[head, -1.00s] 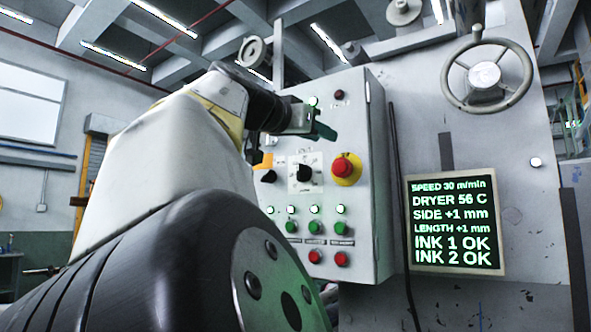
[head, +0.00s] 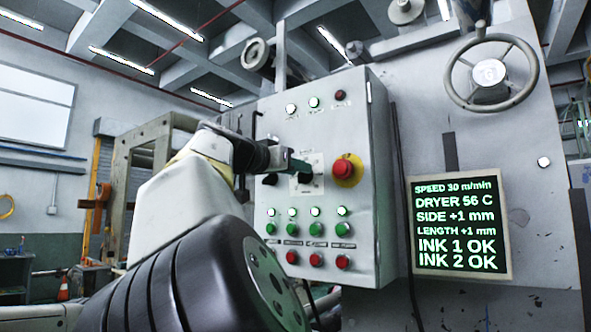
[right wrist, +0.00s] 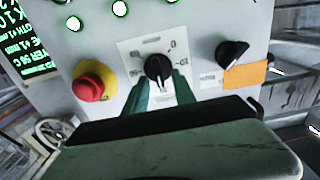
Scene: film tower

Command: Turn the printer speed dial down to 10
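The speed dial (right wrist: 158,67) is a black knob on a white scale plate (right wrist: 135,57) on the grey control box. In the head view the dial (head: 305,178) is partly hidden by my right gripper (head: 300,166). In the right wrist view the gripper's two green fingers (right wrist: 160,90) are apart, one on each side of the dial's near part. I cannot tell whether they touch it. The screen (head: 458,222) reads SPEED 30 m/min. My left gripper is not in view.
A red emergency button on a yellow base (head: 346,170) sits close beside the dial. Another black knob (right wrist: 232,53) with an orange tag (right wrist: 245,76) is on its other side. Green buttons (head: 292,229) and red buttons (head: 316,260) are below. A handwheel (head: 490,73) is at upper right.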

